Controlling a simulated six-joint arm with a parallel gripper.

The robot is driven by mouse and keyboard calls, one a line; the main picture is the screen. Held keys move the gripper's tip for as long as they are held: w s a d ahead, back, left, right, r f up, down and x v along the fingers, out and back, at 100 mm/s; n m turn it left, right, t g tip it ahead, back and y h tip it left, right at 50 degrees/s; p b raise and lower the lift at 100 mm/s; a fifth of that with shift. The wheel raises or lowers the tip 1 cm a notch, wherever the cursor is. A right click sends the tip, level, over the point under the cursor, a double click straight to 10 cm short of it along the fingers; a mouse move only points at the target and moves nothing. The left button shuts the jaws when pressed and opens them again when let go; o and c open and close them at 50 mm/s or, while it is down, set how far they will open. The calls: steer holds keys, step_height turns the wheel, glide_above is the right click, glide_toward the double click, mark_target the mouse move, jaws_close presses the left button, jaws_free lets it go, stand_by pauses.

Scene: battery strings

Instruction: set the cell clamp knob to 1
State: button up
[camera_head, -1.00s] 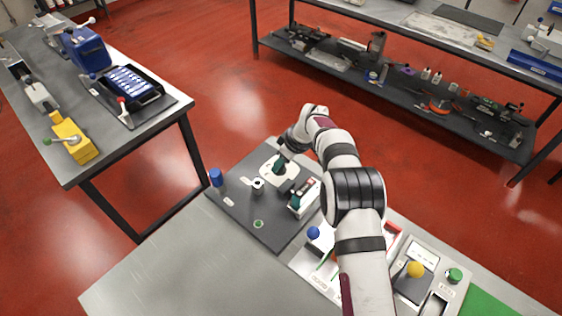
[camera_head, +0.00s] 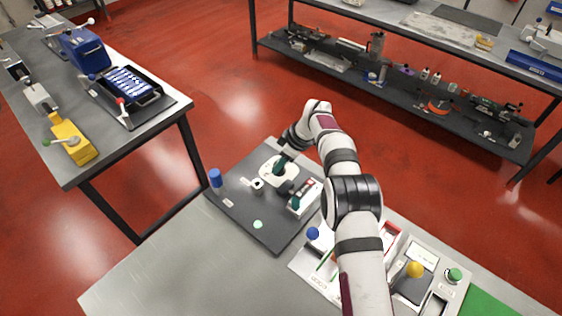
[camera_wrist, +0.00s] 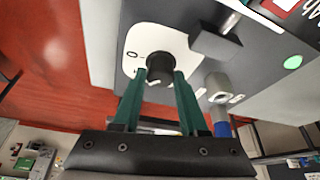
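The cell clamp knob (camera_wrist: 160,68) is a dark round knob on a pale dial plate (camera_wrist: 133,66), with a 0-like mark to its left in the wrist view. My gripper (camera_wrist: 161,78) has its two green fingers on either side of the knob, and they appear to touch it. In the head view my gripper (camera_head: 280,165) reaches down to the dial plate (camera_head: 270,179) on the dark board (camera_head: 240,212). The knob's pointer and any 1 mark cannot be made out. A small green lamp (camera_head: 258,224) on the board is lit; it also shows in the wrist view (camera_wrist: 293,62).
A blue-capped post (camera_head: 215,178), a small socket (camera_head: 257,184) and a white-and-teal block (camera_head: 304,196) stand close to the dial. The bench's front left is clear.

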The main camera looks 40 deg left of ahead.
steer(key=o, duration=0.4)
steer(key=v, duration=1.5)
steer(key=shift+d+r, duration=0.2)
steer(key=shift+r, duration=0.15)
steer(key=s+d+r+m, duration=0.2)
steer(key=d+r+m, duration=0.15)
steer(key=d, duration=0.35)
steer(key=s+d+r+m+h, duration=0.1)
steer(key=s+d+r+m, duration=0.15)
steer(key=d+m, duration=0.4)
steer(key=s+d+r+m, duration=0.1)
steer(key=d+r+m, duration=0.15)
steer(key=d, duration=0.65)
steer(key=s+d+f+m, duration=0.1)
steer(key=s+d+m, duration=0.3)
steer(key=s, duration=0.3)
steer(key=s+d+f+m+h, duration=0.1)
steer(key=s+d+f+m, duration=0.1)
steer(key=s+d+m, duration=0.3)
steer(key=s+d+f+m, duration=0.1)
steer(key=s+d+m, duration=0.4)
steer(key=s, duration=0.5)
steer(key=shift+d+f+t, duration=0.3)
steer(key=shift+t, duration=0.1)
